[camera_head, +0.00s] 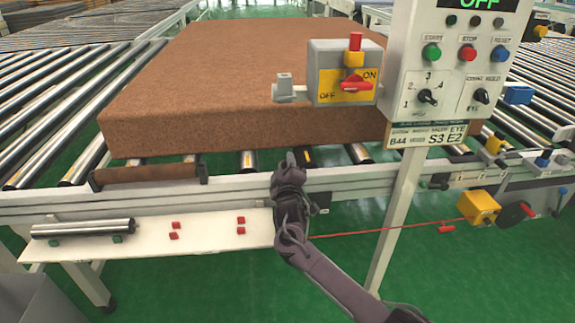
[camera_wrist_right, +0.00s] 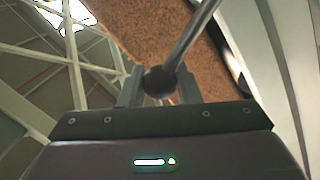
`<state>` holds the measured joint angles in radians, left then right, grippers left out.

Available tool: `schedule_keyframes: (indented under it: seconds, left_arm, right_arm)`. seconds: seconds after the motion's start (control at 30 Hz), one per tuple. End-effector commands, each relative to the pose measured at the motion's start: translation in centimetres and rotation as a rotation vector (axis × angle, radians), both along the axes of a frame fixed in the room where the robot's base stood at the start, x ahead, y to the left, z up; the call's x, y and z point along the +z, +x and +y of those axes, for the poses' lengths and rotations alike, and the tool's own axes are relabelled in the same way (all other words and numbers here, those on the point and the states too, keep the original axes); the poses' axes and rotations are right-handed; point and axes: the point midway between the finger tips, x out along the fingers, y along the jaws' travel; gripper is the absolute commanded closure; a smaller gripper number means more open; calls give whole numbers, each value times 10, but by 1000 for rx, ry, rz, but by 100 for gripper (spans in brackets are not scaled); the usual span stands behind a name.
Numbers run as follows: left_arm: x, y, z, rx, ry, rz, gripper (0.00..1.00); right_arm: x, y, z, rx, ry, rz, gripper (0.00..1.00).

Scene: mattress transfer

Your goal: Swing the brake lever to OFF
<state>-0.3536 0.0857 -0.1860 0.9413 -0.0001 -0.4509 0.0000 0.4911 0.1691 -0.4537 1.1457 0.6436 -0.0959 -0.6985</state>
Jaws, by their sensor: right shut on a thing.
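My right gripper (camera_head: 290,162) is at the front rail of the conveyor, below the grey box, with its arm coming up from the bottom right. In the right wrist view the gripper (camera_wrist_right: 160,88) is shut on the dark ball knob (camera_wrist_right: 158,80) of a metal lever (camera_wrist_right: 192,38). The lever's rod runs up and to the right from the knob. In the head view my gripper hides the knob, and I cannot tell the lever's setting. A yellow OFF/ON plate (camera_head: 330,91) with a red pointer handle (camera_head: 355,83) is on the grey box. My left gripper is not in view.
A brown mattress (camera_head: 230,70) lies on the rollers behind the gripper. A control panel (camera_head: 455,70) on a white post (camera_head: 395,225) stands to the right. A white shelf (camera_head: 200,235) with a roller and red blocks is at the left. A red cord (camera_head: 375,231) runs right.

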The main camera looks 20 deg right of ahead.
Motion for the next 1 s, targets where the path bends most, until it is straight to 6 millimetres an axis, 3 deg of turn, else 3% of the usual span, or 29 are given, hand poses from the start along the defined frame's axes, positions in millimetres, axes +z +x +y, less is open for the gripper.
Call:
schedule_keyframes:
  seconds: [0.1, 0.13, 0.27, 0.63, 1.0]
  left_arm:
    - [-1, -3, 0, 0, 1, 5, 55]
    - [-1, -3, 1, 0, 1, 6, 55]
    - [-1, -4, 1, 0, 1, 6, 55]
    - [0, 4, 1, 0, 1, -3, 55]
    - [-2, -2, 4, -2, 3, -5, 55]
  right_arm:
    - [-2, 0, 3, 6, -1, 4, 100]
    - [-2, 0, 3, 7, -1, 4, 66]
    - [-2, 0, 2, 6, 0, 4, 50]
    - [-2, -6, 3, 4, 1, 3, 50]
    - [-8, -60, 21, 6, 1, 4, 50]
